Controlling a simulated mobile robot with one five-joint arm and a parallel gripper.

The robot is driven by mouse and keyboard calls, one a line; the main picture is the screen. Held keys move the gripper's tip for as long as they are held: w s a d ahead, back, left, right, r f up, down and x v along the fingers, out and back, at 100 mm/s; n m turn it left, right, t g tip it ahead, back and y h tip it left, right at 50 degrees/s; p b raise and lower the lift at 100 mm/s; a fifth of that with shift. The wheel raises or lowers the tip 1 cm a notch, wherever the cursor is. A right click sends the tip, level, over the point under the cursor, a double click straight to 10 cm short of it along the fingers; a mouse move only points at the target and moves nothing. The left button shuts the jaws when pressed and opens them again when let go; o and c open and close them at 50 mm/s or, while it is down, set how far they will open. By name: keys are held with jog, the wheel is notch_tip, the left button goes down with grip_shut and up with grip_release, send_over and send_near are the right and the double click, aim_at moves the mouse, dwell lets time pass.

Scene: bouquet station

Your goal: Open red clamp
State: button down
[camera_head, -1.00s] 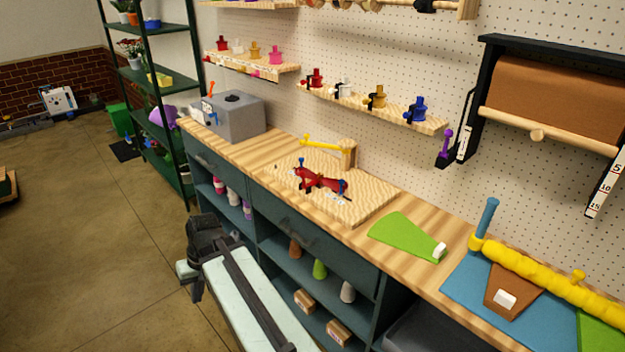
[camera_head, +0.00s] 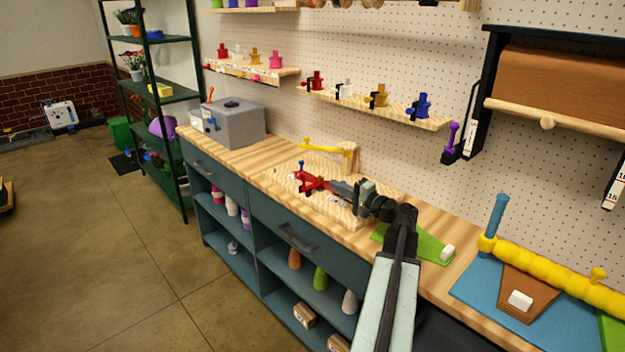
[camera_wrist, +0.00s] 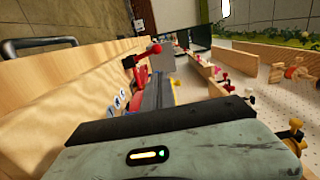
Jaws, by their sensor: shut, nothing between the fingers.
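The red clamp (camera_head: 312,183) sits on a light wooden board (camera_head: 345,214) on the workbench. Its left part shows in the head view, with a small blue knob at its left end. My gripper (camera_head: 340,188) is shut and empty, at the clamp's right side, and hides the clamp's right part. I cannot tell whether it touches the clamp. In the wrist view a red lever with a round knob (camera_wrist: 150,52) rises beyond my fingers (camera_wrist: 155,92), with more red just left of them.
A yellow lever on a wooden post (camera_head: 347,157) stands behind the clamp. A grey box (camera_head: 235,122) is at the bench's left end. A green sheet (camera_head: 430,246) lies under my arm. A shelf of small coloured clamps (camera_head: 400,112) hangs on the pegboard above.

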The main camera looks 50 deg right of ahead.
jog(key=w, duration=1)
